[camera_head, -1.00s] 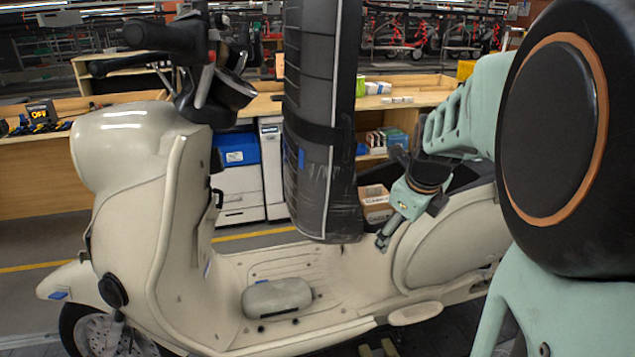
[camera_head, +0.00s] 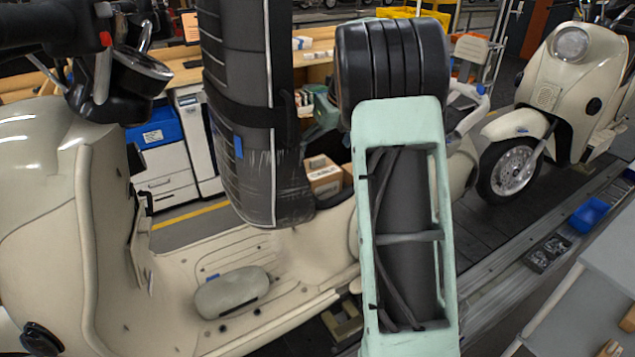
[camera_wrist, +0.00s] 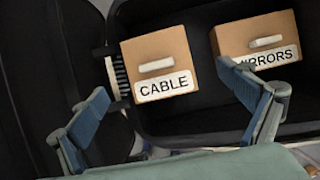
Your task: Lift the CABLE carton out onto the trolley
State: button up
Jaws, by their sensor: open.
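In the wrist view the CABLE carton (camera_wrist: 158,55), a brown box with a pale slot and a white label, sits in a dark open compartment. The MIRRORS carton (camera_wrist: 258,35) sits to its right. My gripper (camera_wrist: 187,98) is open and empty; its fingers are spread, the right one overlapping the MIRRORS label. The CABLE carton lies ahead of and between the fingers, apart from them. In the head view brown cartons (camera_head: 322,177) show in the scooter behind my arm; their labels cannot be read. My gripper is mostly hidden there.
A grey-topped surface (camera_head: 600,250) stands at lower right. A second scooter (camera_head: 565,75) stands at upper right.

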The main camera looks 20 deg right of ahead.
aim_at(319, 159)
jog(key=p+x, duration=0.1)
jog(key=x, duration=0.5)
jog(key=shift+w+a+f, duration=0.15)
jog(key=shift+a+f, duration=0.05)
jog(key=shift+f, duration=0.05)
jog(key=c, duration=1.7)
jog(key=shift+r, duration=0.1)
